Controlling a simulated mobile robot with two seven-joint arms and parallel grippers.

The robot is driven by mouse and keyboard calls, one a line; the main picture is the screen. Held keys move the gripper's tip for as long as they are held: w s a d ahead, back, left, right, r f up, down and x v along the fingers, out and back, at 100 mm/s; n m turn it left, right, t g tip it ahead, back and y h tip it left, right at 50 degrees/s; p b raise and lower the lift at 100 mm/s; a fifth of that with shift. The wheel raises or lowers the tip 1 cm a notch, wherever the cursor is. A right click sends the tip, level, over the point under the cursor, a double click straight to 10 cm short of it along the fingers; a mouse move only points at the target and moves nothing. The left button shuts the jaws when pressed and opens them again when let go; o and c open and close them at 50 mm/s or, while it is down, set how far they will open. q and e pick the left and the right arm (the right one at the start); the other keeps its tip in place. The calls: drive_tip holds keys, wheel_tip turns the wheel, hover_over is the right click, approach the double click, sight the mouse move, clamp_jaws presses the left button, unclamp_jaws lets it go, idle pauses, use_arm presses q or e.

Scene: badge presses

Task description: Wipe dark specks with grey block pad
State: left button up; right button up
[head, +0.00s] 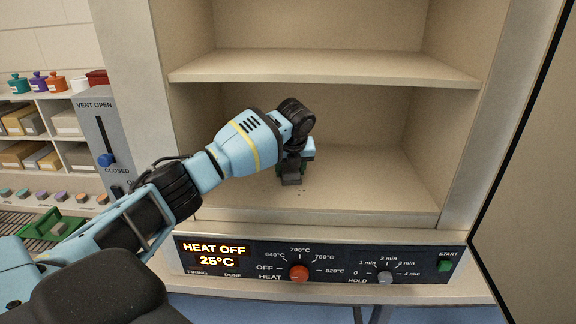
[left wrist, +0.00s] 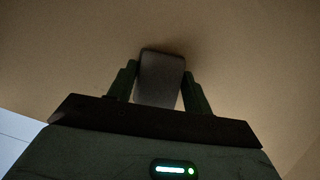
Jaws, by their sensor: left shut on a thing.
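My left gripper (head: 291,176) reaches into the lower compartment of the beige cabinet, low over its floor. It is shut on the grey block pad (head: 291,181). The left wrist view shows the pad (left wrist: 161,78) between the two dark green fingers of the gripper (left wrist: 160,88). The pad's far end is at or close to the beige surface; I cannot tell if it touches. A few small dark specks (head: 300,191) show on the compartment floor just in front of the pad. The arm and gripper hide part of the floor. My right gripper is not in view.
A shelf (head: 330,70) spans the cabinet above my left arm, and side walls bound the compartment. Below is a control panel (head: 330,262) with a red knob (head: 299,273), grey knob (head: 385,278) and green start button (head: 445,266). Compartment floor to the right (head: 375,190) is clear.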

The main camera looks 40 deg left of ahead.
sight(287, 193)
use_arm(q)
drive_tip(key=shift+s+d+f+p, duration=0.1)
drive_tip(key=shift+s+d+p, duration=0.35)
drive_tip(key=shift+s, duration=0.3)
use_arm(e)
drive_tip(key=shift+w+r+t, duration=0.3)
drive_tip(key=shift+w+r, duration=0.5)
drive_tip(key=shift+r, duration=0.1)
use_arm(q)
drive_tip(key=shift+d, duration=0.1)
drive_tip(key=shift+s+d+r, duration=0.1)
drive_tip(key=shift+s+d, duration=0.3)
drive_tip(key=shift+s, duration=0.3)
drive_tip(key=shift+s+d+r, duration=0.1)
drive_tip(key=shift+s+d, duration=0.3)
drive_tip(key=shift+s, duration=0.3)
drive_tip(key=shift+s+d+f, duration=0.1)
drive_tip(key=shift+s+d, duration=0.35)
drive_tip(key=shift+s, duration=0.25)
drive_tip(key=shift+s+d+f, duration=0.1)
drive_tip(key=shift+s+d, duration=0.3)
drive_tip(key=shift+s, duration=0.3)
